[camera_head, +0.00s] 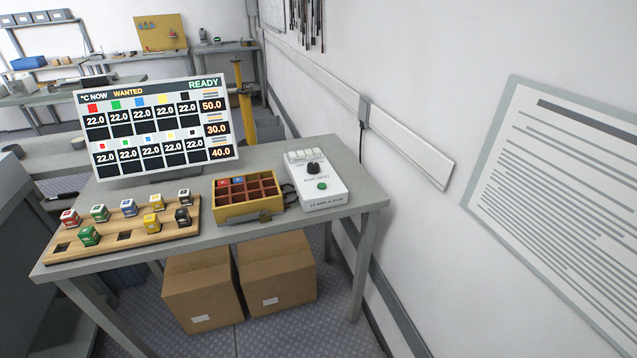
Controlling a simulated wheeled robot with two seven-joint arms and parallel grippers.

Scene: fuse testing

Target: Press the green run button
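The green run button (322,186) is a small round button on the top face of a white control box (318,201). The box stands at the right end of the grey table (352,190). A black knob (313,168) sits just behind the button, and a row of pale switches or keys (304,155) is at the box's back edge. Neither of my grippers shows in the head view.
A display (155,130) reading READY stands at the table's back left. A wooden rack (125,228) holds several coloured fuses. A yellow compartment box (236,209) stands left of the control box. Cardboard boxes (277,272) are under the table. A wall is at right.

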